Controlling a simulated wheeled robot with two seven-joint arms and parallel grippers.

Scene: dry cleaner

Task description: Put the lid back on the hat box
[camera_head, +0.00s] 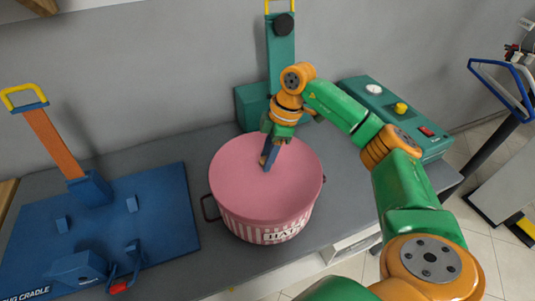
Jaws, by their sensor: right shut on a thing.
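The hat box (248,228) stands on the grey counter, with pink and white stripes, a label and a dark side handle. Its round pink lid (240,180) covers the top of the box and looks about level. I cannot tell whether the rim is fully seated all round. My right gripper (268,160) points down at the middle of the lid and is shut on it there; the fingers hide the part they grip. My left gripper is not in view.
A blue cradle board (150,225) with an orange upright lies left of the box. A green device (400,112) with a yellow knob stands behind right, and a tall green stand (281,55) behind. The grey counter (345,190) is bare right of the box.

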